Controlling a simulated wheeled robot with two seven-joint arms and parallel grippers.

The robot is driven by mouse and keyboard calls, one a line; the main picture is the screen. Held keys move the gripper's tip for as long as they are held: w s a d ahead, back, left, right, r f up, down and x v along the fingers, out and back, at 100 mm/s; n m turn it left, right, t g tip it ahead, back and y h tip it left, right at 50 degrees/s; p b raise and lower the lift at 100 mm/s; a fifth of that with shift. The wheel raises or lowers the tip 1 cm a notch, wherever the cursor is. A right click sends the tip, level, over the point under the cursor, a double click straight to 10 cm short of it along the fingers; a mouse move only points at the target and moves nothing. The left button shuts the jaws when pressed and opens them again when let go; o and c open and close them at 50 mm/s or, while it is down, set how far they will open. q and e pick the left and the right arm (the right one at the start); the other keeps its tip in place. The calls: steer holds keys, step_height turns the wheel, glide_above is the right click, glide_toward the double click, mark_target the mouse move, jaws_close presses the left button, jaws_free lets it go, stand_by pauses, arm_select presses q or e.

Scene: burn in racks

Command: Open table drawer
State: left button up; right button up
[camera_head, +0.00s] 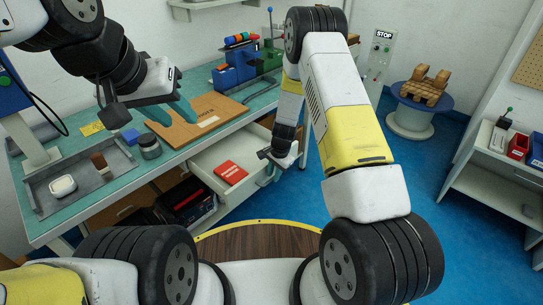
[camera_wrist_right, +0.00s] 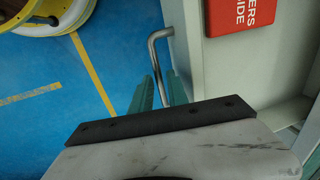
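The white table drawer (camera_head: 204,160) under the workbench is pulled out, with a red booklet (camera_head: 230,172) inside. The right wrist view shows the drawer's grey front edge, its bent metal handle (camera_wrist_right: 154,49) and part of the red booklet (camera_wrist_right: 241,15). My right gripper (camera_head: 284,158) is at the drawer front; its teal fingers (camera_wrist_right: 160,82) lie on either side of the handle bar and appear closed on it. In the head view the handle is hidden behind this gripper. My left gripper (camera_head: 181,112) is open and empty above the bench, over a brown board.
The bench top (camera_head: 120,180) holds a grey tray (camera_head: 85,185), a brown board (camera_head: 197,120) and blue and green tools at the back. A cable spool (camera_head: 410,118) and a white shelf (camera_head: 510,165) stand at the right. Blue floor is clear between drawer and spool.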

steer(key=shift+r, duration=0.1)
step_height(320, 180, up, 8)
steer(key=s+d, duration=0.1)
steer(key=shift+f, duration=0.25)
stand_by(0.4)
steer(key=s+d+r+n+t+y, duration=0.15)
steer(key=s+r, duration=0.25)
steer(key=r, duration=0.9)
steer(key=s+d+r+n+t, duration=0.1)
steer(key=s+r+n, duration=0.2)
steer(key=r, duration=0.9)
steer(key=s+d+r+n+t, duration=0.1)
steer(key=s+d+r+n, duration=0.1)
steer(key=s+r, duration=0.4)
steer(key=s+d+r+n+t, duration=0.1)
steer(key=s+r, duration=0.5)
steer(key=s, duration=0.8)
steer(key=shift+d+r+n+h, duration=0.45)
steer(key=shift+d+n, duration=0.35)
steer(key=shift+n, duration=0.35)
